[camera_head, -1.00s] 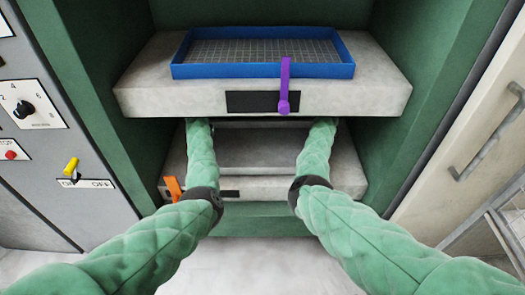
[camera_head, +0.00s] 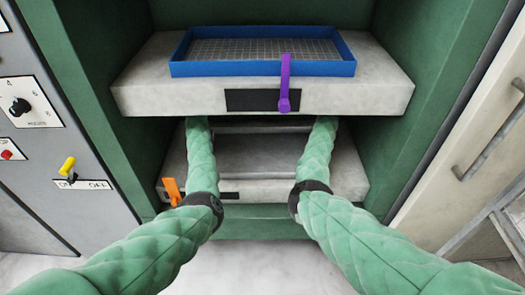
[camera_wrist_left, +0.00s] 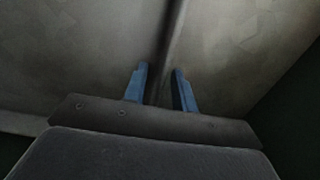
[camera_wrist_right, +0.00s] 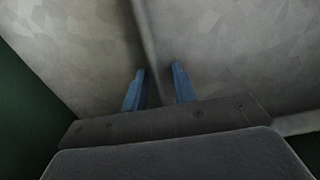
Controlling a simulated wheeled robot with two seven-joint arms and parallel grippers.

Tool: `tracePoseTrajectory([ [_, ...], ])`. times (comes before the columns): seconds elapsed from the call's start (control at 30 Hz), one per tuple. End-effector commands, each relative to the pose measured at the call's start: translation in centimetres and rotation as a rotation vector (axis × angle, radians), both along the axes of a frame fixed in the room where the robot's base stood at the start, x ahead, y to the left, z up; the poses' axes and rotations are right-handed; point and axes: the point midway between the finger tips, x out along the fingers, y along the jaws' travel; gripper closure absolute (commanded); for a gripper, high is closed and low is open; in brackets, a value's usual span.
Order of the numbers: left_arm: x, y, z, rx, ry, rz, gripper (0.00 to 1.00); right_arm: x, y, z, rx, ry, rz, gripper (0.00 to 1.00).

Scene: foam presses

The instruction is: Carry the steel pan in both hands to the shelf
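The steel pan (camera_head: 258,153) is a plain grey shape between my forearms, on the lower level of the green press under the upper slab. Its sides are hidden by my arms. My left and right grippers are hidden under the upper slab in the head view. In the left wrist view the left gripper (camera_wrist_left: 161,70) has its blue fingers close together on either side of a grey rim. In the right wrist view the right gripper (camera_wrist_right: 157,68) straddles a similar rim. Any small gap to the rim is hard to make out.
Above stands an upper slab (camera_head: 150,95) with a blue mesh tray (camera_head: 262,70) and a purple lever (camera_head: 285,85). The lower slab (camera_head: 345,185) has an orange lever (camera_head: 172,190). Green walls flank both sides. A control panel (camera_head: 50,150) is left, a pale door (camera_head: 470,130) right.

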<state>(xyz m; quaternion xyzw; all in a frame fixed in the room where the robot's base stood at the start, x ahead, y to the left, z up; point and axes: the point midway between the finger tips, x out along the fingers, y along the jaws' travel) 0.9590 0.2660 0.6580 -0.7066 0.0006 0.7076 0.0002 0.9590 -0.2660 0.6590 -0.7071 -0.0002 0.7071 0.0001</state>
Motion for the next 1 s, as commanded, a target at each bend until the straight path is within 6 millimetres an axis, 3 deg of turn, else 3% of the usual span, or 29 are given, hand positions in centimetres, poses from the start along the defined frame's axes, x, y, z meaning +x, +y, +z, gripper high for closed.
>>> tracePoseTrajectory([
  [0.17, 0.1, 0.0, 0.8, 0.001, -0.002, 0.000, 0.73, 0.0, 0.0, 0.0, 0.000, 0.000, 0.000, 0.73],
  [0.5, 0.1, 0.0, 5.7, 0.002, -0.002, 0.000, 0.73, 0.0, 0.0, 0.0, -0.001, 0.000, 0.000, 0.73],
  [0.73, 0.0, 0.0, 7.3, 0.000, 0.000, 0.000, 0.73, 0.0, -0.1, 0.1, -0.001, 0.000, 0.000, 0.73],
  [1.0, 0.0, 0.0, 7.5, 0.000, 0.001, 0.000, 0.73, 0.1, 0.0, 3.4, -0.001, -0.002, -0.001, 0.73],
])
